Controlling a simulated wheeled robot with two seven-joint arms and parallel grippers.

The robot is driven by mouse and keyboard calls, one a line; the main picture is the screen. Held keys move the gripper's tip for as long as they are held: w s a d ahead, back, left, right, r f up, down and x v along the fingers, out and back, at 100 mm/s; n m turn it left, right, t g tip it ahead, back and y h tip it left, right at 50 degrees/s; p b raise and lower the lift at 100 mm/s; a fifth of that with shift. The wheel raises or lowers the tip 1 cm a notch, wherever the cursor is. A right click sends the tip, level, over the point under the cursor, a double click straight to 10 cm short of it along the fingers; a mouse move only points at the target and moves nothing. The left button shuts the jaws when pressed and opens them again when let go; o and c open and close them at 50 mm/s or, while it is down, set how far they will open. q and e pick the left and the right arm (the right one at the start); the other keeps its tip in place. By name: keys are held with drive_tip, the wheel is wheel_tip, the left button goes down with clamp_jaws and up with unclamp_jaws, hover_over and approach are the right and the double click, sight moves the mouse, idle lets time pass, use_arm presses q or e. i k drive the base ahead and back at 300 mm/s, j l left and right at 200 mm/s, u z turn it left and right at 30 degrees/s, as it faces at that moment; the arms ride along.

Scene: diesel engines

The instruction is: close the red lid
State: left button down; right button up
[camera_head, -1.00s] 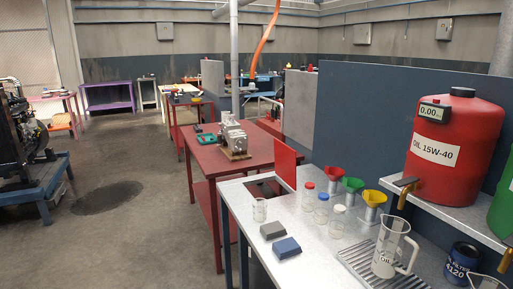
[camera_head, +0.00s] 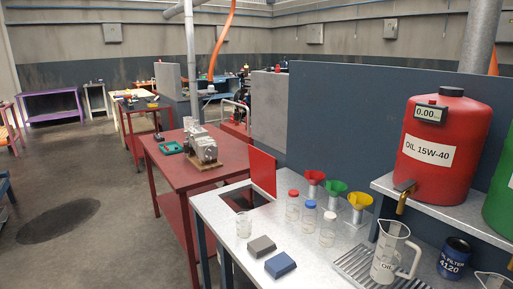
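The red lid (camera_head: 262,171) stands upright, open, at the far left part of the grey metal workbench (camera_head: 210,207). In front of it is a dark rectangular opening (camera_head: 243,198) in the bench top. Neither of my grippers shows in the head view.
A glass beaker (camera_head: 243,225), a grey block (camera_head: 261,246) and a blue block (camera_head: 280,265) lie near the bench's front edge. Capped jars (camera_head: 292,207), funnels (camera_head: 335,192) and a jug (camera_head: 389,252) stand to the right. Open floor (camera_head: 110,215) lies left.

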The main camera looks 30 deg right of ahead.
sight(262, 165)
drive_tip(key=i, duration=2.3)
drive_tip(key=j+u, duration=0.05)
drive_tip(key=j, duration=0.05)
